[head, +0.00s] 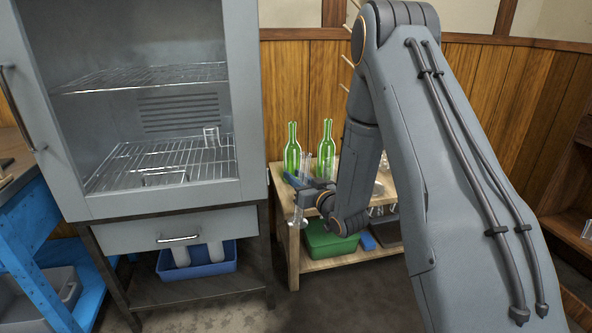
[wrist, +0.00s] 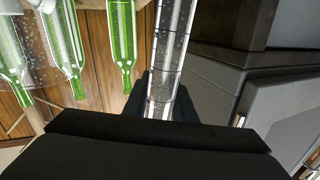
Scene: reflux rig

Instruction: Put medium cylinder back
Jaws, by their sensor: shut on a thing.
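A clear glass cylinder (head: 301,208) is held roughly upright, slightly tilted, at the front left of the wooden shelf unit (head: 279,200). My gripper (head: 308,186) is shut on it. In the wrist view the cylinder (wrist: 172,48) runs up from between the dark fingers (wrist: 162,98), with ring marks on its glass. The wrist picture appears upside down. I cannot tell whether the cylinder's base touches anything. My arm hides much of the shelf's right side and the glassware there.
Green bottles (head: 292,152) stand on the shelf top close behind the cylinder. A green bin (head: 328,241) sits on the lower shelf.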

